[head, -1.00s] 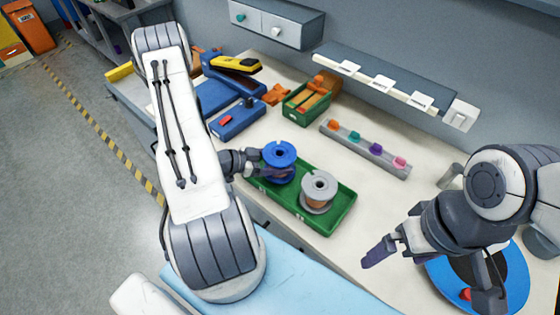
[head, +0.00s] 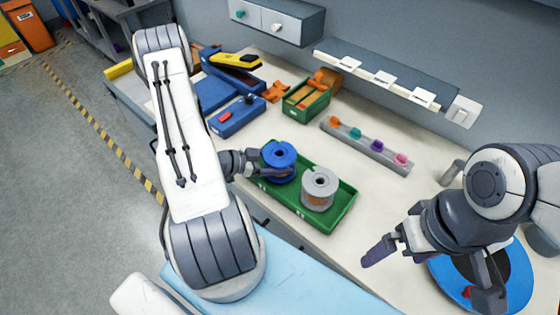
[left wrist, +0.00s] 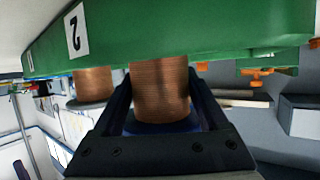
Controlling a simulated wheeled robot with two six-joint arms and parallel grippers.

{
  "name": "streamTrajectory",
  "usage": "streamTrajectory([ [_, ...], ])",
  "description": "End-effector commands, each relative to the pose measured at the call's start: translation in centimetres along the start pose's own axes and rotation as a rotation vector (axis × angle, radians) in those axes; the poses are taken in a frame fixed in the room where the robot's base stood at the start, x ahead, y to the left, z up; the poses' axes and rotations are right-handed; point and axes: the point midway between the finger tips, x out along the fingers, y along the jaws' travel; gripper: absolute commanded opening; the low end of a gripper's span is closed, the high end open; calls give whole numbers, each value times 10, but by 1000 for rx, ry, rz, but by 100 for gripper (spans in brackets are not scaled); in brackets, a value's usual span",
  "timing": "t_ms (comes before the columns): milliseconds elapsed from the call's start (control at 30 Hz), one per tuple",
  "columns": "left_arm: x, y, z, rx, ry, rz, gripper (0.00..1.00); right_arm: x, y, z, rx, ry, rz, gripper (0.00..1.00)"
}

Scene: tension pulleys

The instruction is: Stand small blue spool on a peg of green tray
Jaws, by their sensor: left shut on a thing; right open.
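The small blue spool (head: 281,152) stands upright at the left end of the green tray (head: 334,218). My left gripper (head: 272,168) is shut on it from the left. In the left wrist view the fingers are on both sides of its copper winding (left wrist: 160,90), with a blue flange (left wrist: 163,127) below. That view looks inverted, with the green tray (left wrist: 200,32) above. The peg and the spool's seating are hidden. A grey spool (head: 319,183) with copper winding stands in the tray to the right. My right gripper (head: 428,278) is open and empty, right of the tray.
A bar with coloured knobs (head: 366,147) lies behind the tray. A green bin (head: 307,103) and a blue box (head: 237,117) stand further back. A blue and black disc (head: 517,285) lies under my right arm. Bare bench top lies between tray and disc.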

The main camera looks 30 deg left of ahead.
Motion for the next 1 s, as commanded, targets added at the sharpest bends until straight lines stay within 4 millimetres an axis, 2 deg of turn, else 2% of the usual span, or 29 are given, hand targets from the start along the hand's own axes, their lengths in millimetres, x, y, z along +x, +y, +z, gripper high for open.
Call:
streamTrajectory([
  [267,4,0,8,1,3,-1,0,8,1,0,0,0,0,100],
  [833,4,0,8,1,1,0,0,7,0,0,0,0,0,100],
  [867,4,0,8,1,1,0,87,7,0,0,0,0,0,100],
  [900,4,0,8,1,1,0,100,7,0,0,0,0,0,100],
  [1000,4,0,8,1,1,0,100,7,0,0,0,0,0,100],
])
